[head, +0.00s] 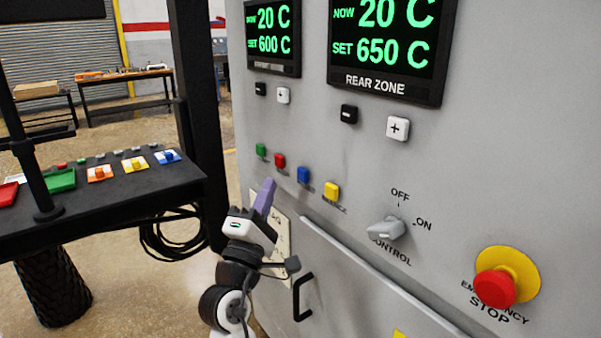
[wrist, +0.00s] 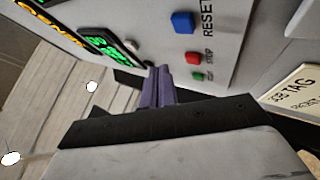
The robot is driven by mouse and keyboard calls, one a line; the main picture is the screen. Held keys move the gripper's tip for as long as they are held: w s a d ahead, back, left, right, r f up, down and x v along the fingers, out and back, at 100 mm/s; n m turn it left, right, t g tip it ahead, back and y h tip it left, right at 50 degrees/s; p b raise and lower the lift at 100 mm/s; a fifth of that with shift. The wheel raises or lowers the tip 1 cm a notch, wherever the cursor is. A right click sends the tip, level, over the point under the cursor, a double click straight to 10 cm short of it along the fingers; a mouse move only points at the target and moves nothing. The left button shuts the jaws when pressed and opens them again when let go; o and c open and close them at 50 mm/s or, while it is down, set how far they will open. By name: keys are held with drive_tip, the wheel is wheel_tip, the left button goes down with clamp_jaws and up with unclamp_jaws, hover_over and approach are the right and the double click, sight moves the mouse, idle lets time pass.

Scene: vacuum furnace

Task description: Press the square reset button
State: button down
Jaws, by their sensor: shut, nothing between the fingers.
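The square blue reset button (head: 303,175) is in a row on the grey furnace panel, between a red button (head: 280,160) and a yellow one (head: 332,190). In the wrist view the blue button (wrist: 183,22) is at the top, beside the printed word RESET. My gripper (head: 268,184) has purple fingers, shut and empty. In the head view its tips are below and left of the blue button. In the wrist view the gripper fingers (wrist: 158,70) appear apart from the button; the gap to the panel is hard to judge.
A control knob (head: 385,229) and a red emergency stop (head: 495,288) are to the right on the panel. A black handle (head: 302,297) projects below. A dark table (head: 120,195) with coloured controls stands at left. Temperature displays (head: 393,45) are above.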

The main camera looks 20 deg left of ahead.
sight(298, 169)
drive_tip(key=shift+w+d+p, duration=0.25)
drive_tip(key=shift+w+d, duration=0.4)
drive_tip(key=shift+w, duration=0.2)
drive_tip(key=shift+w+d+p, duration=0.2)
drive_tip(key=shift+w+d, duration=0.45)
drive_tip(key=shift+w, duration=0.15)
idle(0.9)
drive_tip(key=shift+w+d, duration=0.25)
drive_tip(key=shift+w, duration=0.05)
drive_tip(key=shift+w+d, duration=0.3)
drive_tip(key=shift+w, duration=0.1)
idle(0.8)
drive_tip(key=shift+s+a, duration=0.55)
drive_tip(key=shift+s, duration=0.15)
drive_tip(key=shift+s+a+b, duration=0.3)
drive_tip(key=shift+s+a, duration=0.5)
drive_tip(key=shift+s, duration=0.2)
drive_tip(key=shift+s+a+b, duration=0.25)
drive_tip(key=shift+s+a, duration=0.5)
drive_tip(key=shift+s, duration=0.25)
